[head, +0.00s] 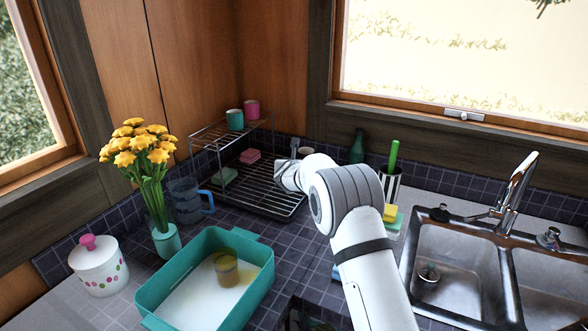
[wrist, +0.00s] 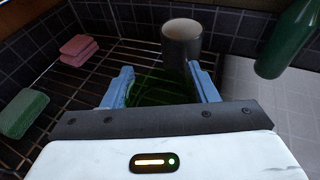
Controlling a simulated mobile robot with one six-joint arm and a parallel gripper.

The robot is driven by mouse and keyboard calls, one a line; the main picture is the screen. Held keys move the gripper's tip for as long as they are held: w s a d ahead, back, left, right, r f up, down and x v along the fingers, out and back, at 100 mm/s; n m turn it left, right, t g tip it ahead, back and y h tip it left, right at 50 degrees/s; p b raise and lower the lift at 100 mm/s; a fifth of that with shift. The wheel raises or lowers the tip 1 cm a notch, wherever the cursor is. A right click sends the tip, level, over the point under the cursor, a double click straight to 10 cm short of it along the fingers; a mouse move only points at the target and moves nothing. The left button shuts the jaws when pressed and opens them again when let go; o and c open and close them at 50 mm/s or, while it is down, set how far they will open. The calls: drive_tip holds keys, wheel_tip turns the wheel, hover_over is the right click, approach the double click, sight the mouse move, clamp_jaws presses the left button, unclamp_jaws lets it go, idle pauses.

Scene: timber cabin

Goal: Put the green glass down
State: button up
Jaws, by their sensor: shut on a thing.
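In the wrist view my gripper (wrist: 162,84) has its two blue fingers on either side of a dark green see-through glass (wrist: 160,92). The glass is held between them, low and hard to make out against the dark background. It is over the wire dish rack (wrist: 88,62); I cannot tell whether it touches the wires. In the head view my arm reaches to the right part of the dish rack (head: 262,200), and the arm hides the glass and the fingertips.
A grey cup (wrist: 181,42) stands just beyond the fingers. A pink sponge (wrist: 79,48) and a green sponge (wrist: 22,112) lie on the rack's left. A green bottle (wrist: 288,40) stands right. A teal tub (head: 150,300) holds a yellowish glass (head: 226,270). The sink (head: 455,265) is at right.

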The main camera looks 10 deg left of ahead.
drive_tip(key=shift+s+a+f, duration=0.1)
drive_tip(key=shift+a+f, duration=0.05)
drive_tip(key=shift+f, duration=0.65)
drive_tip(key=shift+f, duration=0.2)
drive_tip(key=o, duration=1.2)
drive_tip(key=shift+c, duration=0.2)
drive_tip(key=shift+r, duration=0.2)
